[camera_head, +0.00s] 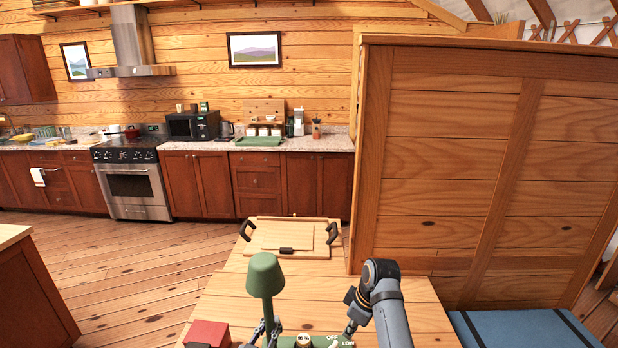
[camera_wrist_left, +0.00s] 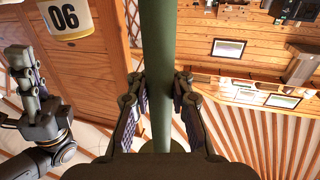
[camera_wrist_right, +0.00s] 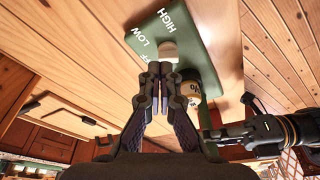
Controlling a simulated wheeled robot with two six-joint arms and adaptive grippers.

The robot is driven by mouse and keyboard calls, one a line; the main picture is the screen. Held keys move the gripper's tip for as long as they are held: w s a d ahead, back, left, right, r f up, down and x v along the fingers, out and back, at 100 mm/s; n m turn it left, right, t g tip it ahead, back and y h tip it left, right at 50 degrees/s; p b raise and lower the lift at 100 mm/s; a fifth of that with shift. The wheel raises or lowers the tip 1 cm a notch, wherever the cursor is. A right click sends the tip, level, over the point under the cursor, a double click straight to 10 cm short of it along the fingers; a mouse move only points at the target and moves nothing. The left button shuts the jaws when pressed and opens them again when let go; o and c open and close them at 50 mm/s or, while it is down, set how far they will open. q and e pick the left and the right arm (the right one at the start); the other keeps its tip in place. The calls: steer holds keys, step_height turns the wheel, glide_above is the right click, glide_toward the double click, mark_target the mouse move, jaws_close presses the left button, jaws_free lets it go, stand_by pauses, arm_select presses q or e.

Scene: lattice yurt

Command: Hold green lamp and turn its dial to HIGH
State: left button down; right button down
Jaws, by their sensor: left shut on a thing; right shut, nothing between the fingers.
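The green lamp (camera_head: 265,275) stands on the wooden table, its shade up. My left gripper (camera_head: 268,328) is shut around its green pole, which runs between the fingers in the left wrist view (camera_wrist_left: 160,90). The lamp's green base (camera_wrist_right: 195,35) carries the words OFF, LOW and HIGH around a pale dial (camera_wrist_right: 168,50). My right gripper (camera_wrist_right: 160,72) is shut and empty, its fingertips right at the dial, by the OFF word. I cannot tell whether they touch it. The dial's pointer cannot be made out. In the head view, the base is cut off by the bottom edge.
A small gold-banded cylinder with a white label (camera_wrist_right: 190,90) is beside the dial. A red box (camera_head: 207,333) is at the table's front left. A wooden tray with black handles (camera_head: 270,246) lies at the back. A wooden partition (camera_head: 450,150) rises close on the right.

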steer(key=shift+f, duration=2.85)
steer(key=shift+a, duration=0.6)
steer(key=shift+s+a, duration=0.1)
steer(key=shift+s, duration=0.15)
steer(key=shift+s+a, duration=0.2)
steer(key=shift+s, duration=0.1)
steer(key=shift+s+a, duration=0.1)
steer(key=shift+a, duration=0.05)
